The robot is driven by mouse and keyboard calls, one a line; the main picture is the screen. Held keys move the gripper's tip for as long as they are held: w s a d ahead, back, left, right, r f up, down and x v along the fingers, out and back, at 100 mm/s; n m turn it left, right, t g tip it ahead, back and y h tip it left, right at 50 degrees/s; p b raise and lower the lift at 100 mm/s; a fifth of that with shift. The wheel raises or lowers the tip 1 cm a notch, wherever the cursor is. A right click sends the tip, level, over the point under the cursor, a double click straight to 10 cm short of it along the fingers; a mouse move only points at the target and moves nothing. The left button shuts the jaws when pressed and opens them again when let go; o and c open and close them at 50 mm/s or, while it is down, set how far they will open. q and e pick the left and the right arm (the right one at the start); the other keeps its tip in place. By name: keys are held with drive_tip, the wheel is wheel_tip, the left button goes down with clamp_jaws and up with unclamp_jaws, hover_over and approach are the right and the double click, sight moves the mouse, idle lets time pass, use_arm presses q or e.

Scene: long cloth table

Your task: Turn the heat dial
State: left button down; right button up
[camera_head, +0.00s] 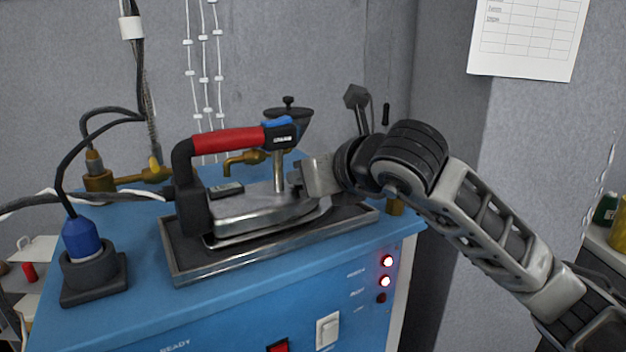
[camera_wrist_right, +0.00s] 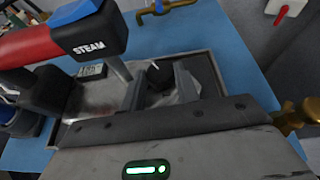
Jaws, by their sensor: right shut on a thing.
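The steam iron (camera_head: 262,208), with its red handle (camera_head: 228,140) and blue steam button (camera_head: 280,127), rests on a dark metal-rimmed tray (camera_head: 181,277). The heat dial (camera_wrist_right: 158,74) is a dark knob with a pale mark, seen in the right wrist view between my fingers. My right gripper (camera_head: 298,181) reaches in from the right at the iron's right side, below the handle. It is shut on the dial; the fingers show on both sides of it in the wrist view (camera_wrist_right: 160,84). In the head view the dial is hidden. My left gripper is not in view.
The tray sits on a blue cabinet (camera_head: 130,310) with lit red lamps (camera_head: 387,261) and a white switch (camera_head: 328,330). A blue plug (camera_head: 82,240) with a black cable stands at left. Brass pipework (camera_head: 245,160) is behind the iron. A grey wall closes the back.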

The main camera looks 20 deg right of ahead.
idle(0.4)
drive_tip(key=o, duration=1)
